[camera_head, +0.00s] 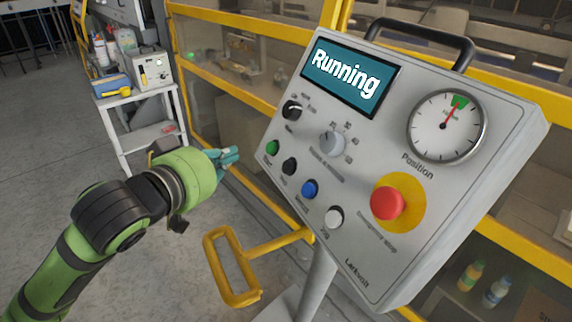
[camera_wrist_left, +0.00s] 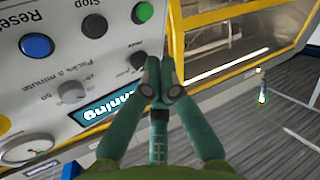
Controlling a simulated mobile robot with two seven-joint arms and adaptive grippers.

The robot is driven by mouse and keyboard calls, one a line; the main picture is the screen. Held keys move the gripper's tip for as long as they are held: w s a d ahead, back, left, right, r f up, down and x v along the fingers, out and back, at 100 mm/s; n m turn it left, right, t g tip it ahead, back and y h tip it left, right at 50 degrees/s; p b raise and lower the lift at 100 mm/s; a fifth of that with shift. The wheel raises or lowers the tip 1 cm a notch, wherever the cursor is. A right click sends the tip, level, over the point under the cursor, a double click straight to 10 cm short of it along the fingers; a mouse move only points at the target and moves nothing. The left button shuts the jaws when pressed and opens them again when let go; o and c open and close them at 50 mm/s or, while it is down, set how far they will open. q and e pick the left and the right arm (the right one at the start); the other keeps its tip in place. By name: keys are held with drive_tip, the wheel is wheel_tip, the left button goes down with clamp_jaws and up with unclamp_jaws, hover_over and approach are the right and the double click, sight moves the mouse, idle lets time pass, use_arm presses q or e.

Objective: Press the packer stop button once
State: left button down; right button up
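The grey control panel (camera_head: 370,178) has a screen (camera_head: 350,78) that reads "Running". The black stop button (camera_head: 289,166) sits between the green button (camera_head: 272,148) and the blue button (camera_head: 310,188). In the left wrist view, a "Stop" label is beside the black button (camera_wrist_left: 94,26), which looks unpressed. My left gripper (camera_head: 233,154) is to the left of the panel, near the green button and apart from the panel. In the left wrist view its teal fingertips (camera_wrist_left: 160,82) are together and empty, near the panel's edge. My right gripper is not in view.
The panel also carries a red emergency stop (camera_head: 388,203), a white button (camera_head: 334,216), two knobs and a position dial (camera_head: 446,125). A yellow handle (camera_head: 232,268) sticks out below the panel. A white cart (camera_head: 140,98) stands at the back left.

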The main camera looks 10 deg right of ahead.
sight(287, 167)
use_arm(q)
drive_tip(key=shift+s+d+r, duration=0.2)
drive_tip(key=shift+s+r, duration=0.5)
drive_tip(key=shift+s, duration=0.1)
drive_tip(key=shift+f, duration=0.1)
drive_tip(key=w+d+f+b, duration=0.3)
drive_tip(key=d+f+b, duration=0.1)
drive_tip(key=d, duration=0.3)
drive_tip(key=shift+f, duration=0.15)
drive_tip(key=shift+d, duration=0.1)
idle(1.1)
drive_tip(key=shift+w+d+f, duration=0.1)
drive_tip(key=shift+d+f, duration=0.1)
drive_tip(key=shift+d, duration=0.1)
